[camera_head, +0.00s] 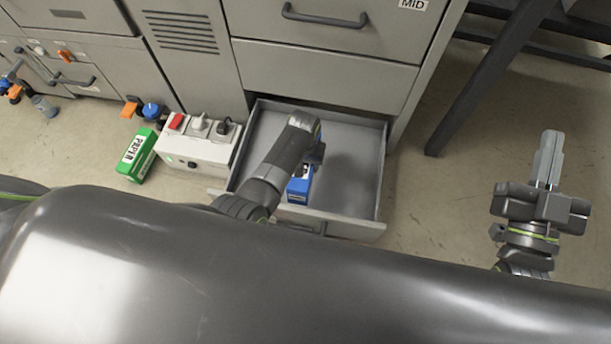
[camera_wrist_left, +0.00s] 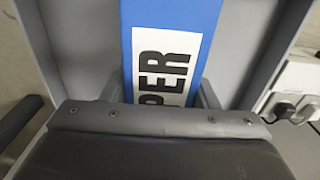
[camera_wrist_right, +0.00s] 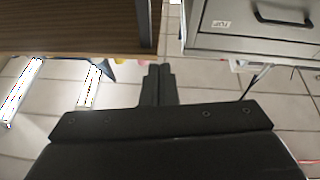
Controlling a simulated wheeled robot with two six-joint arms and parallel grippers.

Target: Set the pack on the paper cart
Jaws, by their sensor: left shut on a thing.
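A blue pack with a white label reading "PER" (camera_wrist_left: 165,55) stands between my left gripper's fingers (camera_wrist_left: 158,92) in the left wrist view. In the head view the blue pack (camera_head: 300,189) is in the open bottom drawer (camera_head: 372,190), partly hidden by my left arm. My left gripper (camera_head: 312,150) reaches down into the drawer and is shut on the pack. My right gripper (camera_head: 549,150) is empty, with its fingers together, out to the right over the floor. Its closed fingers also show in the right wrist view (camera_wrist_right: 158,75). I cannot make out a paper cart.
A green pack (camera_head: 136,156) lies on the floor left of the drawer, beside a pale switch box (camera_head: 196,142) with red, white and black parts. The grey cabinet (camera_head: 320,60) stands behind. A dark slanted leg (camera_head: 490,75) is at the right. Floor between the drawer and right gripper is clear.

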